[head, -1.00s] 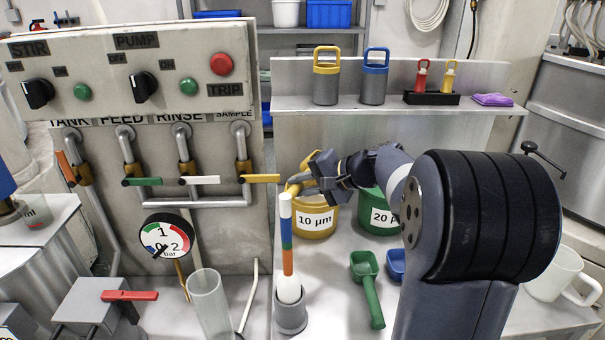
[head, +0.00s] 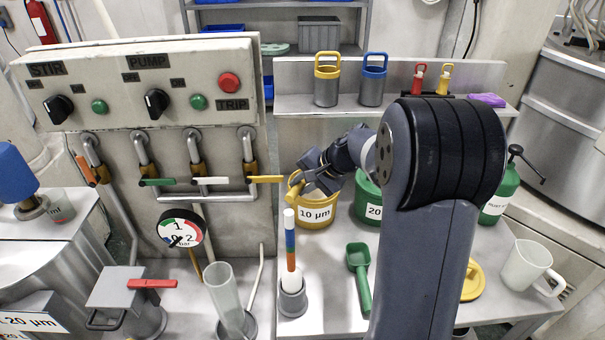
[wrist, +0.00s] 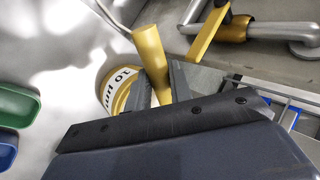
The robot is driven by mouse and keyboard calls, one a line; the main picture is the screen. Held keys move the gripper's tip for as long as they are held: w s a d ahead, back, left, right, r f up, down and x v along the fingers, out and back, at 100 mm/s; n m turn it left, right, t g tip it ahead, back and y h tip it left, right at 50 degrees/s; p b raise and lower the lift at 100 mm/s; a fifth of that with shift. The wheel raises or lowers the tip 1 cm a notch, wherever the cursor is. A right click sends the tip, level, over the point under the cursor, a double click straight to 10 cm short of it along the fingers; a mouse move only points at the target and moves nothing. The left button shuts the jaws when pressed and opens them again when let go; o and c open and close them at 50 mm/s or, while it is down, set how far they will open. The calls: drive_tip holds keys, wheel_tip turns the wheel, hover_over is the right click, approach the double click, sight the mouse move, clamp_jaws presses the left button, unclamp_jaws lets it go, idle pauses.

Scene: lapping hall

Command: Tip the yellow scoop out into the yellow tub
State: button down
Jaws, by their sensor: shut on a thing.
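The yellow tub (head: 318,214), labelled 10 µm, stands on the bench beside the green tub (head: 368,202). It also shows in the wrist view (wrist: 107,78), partly covered by my gripper. My gripper (head: 308,180) is over the tub's mouth. In the wrist view my gripper (wrist: 160,88) is shut on the yellow scoop (wrist: 150,52), whose handle stands up between the fingers. The scoop's bowl is hidden there, so I cannot tell its tilt or what it holds.
The yellow valve lever (head: 266,179) is close to the left of my gripper and also shows in the wrist view (wrist: 207,35). A striped tube (head: 291,250) stands in front of the tub. A green scoop (head: 359,268), yellow lid (head: 474,281) and white jug (head: 524,266) lie nearer and right.

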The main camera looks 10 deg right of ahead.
drive_tip(key=shift+r+h+p, duration=0.3)
drive_tip(key=shift+r+p, duration=0.1)
drive_tip(key=shift+p, duration=0.6)
drive_tip(key=r+g+h+p, duration=0.1)
drive_tip(key=p, duration=0.4)
drive_tip(key=r+g+h+p, duration=0.1)
drive_tip(key=p, duration=0.4)
drive_tip(key=shift+w+a+r, duration=0.2)
drive_tip(key=shift+a, duration=0.05)
drive_tip(key=shift+r+g+h+p, duration=0.3)
drive_tip(key=shift+g+h+p, duration=0.1)
drive_tip(key=shift+p, duration=0.45)
drive_tip(key=shift+w+a, duration=0.1)
drive_tip(key=shift+w, duration=0.05)
drive_tip(key=shift+r+g+h, duration=0.3)
drive_tip(key=shift+g+h, duration=0.2)
drive_tip(key=shift+h, duration=0.1)
